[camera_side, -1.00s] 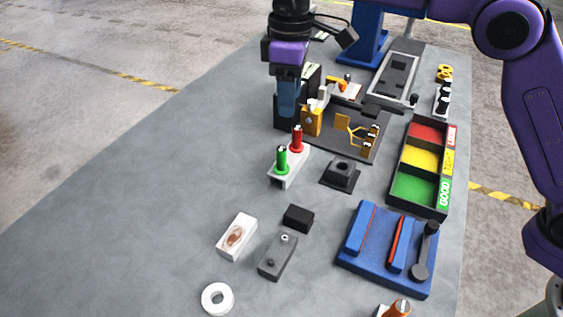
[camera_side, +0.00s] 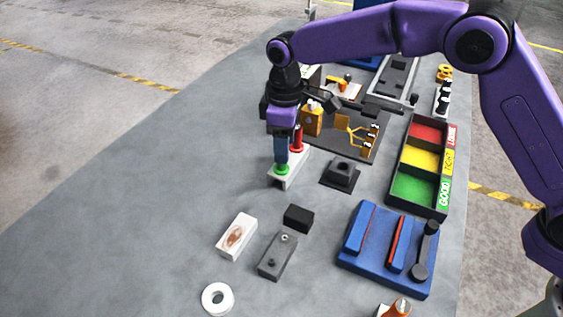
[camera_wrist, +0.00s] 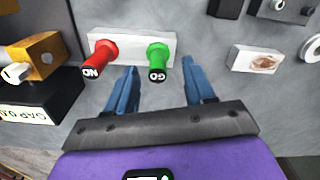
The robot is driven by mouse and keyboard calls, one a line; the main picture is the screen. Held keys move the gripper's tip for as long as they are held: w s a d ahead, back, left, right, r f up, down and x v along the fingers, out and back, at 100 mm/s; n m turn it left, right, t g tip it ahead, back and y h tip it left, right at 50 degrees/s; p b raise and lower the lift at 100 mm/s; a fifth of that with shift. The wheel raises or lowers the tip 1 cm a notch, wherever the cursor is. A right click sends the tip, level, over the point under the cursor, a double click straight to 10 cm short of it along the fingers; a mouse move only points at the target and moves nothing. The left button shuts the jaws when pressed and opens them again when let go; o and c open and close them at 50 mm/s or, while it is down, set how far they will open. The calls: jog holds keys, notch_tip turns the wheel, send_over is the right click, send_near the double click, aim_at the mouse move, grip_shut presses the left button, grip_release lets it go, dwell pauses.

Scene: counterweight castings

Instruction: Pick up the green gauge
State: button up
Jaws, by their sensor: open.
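The green gauge (camera_wrist: 158,58) stands upright in a white block beside the red gauge (camera_wrist: 101,58). In the side view the green gauge's base (camera_side: 282,169) shows just below my fingers, its upper part hidden by them. The white holder block (camera_wrist: 132,38) bears both gauges. My gripper (camera_wrist: 160,80) is open, its two blue fingers on either side of the green gauge's handle end in the wrist view. In the side view my gripper (camera_side: 281,162) is over the green gauge, pointing down. I cannot tell whether the fingers touch it.
A three-colour bin tray (camera_side: 416,172), a blue fixture (camera_side: 388,250) and a dark square block (camera_side: 341,174) stand to the right. A white block with a brown mark (camera_side: 237,237), a black block (camera_side: 298,218) and a white ring (camera_side: 217,298) lie in front. The table's left side is clear.

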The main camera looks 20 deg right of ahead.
aim_at(279, 169)
jog(key=shift+w+a+f, duration=0.1)
jog(key=shift+w+f, duration=0.1)
jog(key=shift+f, duration=1.2)
jog(key=shift+w+a+f, duration=0.1)
jog(key=shift+w+f, duration=0.05)
jog(key=shift+f, duration=1.2)
jog(key=c, duration=0.8)
